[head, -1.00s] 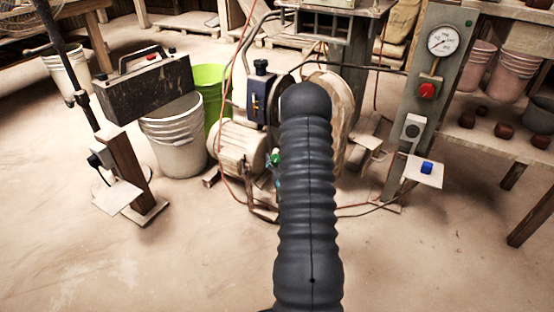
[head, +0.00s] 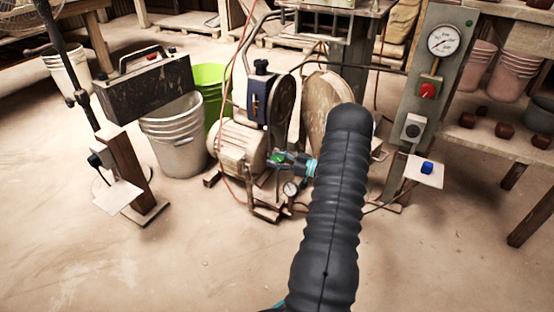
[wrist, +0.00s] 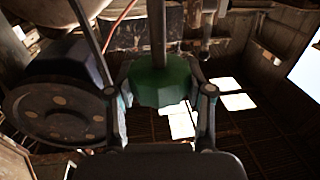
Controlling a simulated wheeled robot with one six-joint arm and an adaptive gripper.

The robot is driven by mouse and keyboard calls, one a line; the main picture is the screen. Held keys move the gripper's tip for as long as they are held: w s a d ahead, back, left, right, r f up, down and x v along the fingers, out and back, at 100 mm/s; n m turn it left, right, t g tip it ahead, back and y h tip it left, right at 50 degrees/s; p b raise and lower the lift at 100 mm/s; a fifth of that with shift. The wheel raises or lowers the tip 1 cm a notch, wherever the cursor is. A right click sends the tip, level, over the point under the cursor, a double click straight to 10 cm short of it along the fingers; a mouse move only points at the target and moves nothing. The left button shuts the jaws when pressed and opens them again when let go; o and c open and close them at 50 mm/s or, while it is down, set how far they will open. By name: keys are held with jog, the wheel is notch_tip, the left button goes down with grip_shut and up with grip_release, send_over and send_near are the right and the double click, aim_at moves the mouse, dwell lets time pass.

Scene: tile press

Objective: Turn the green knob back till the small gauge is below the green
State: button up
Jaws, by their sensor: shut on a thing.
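The green knob (wrist: 160,82) sits between the two fingers of my gripper (wrist: 162,100) in the wrist view, with a finger against each side. In the head view the knob (head: 277,157) shows as a small green spot beside the pump motor, with my gripper (head: 287,160) reaching it from the right. The small gauge (head: 290,189) is a white round dial just below my gripper. Its needle and green band are too small to read.
The pump motor (head: 238,144) stands left of the knob, with a dark pulley wheel (head: 284,100) above. A grey post carries a large gauge (head: 443,41) and a red switch (head: 428,90). A white bucket (head: 172,140) stands to the left. The floor in front is clear.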

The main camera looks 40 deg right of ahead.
jog(key=shift+w+r+n+g+y, duration=0.1)
jog(key=shift+n+g+y, duration=1.8)
jog(key=shift+y, duration=0.4)
jog(key=o, duration=1.2)
jog(key=shift+a, duration=0.15)
jog(key=shift+v, duration=3.9)
jog(key=shift+w, duration=0.1)
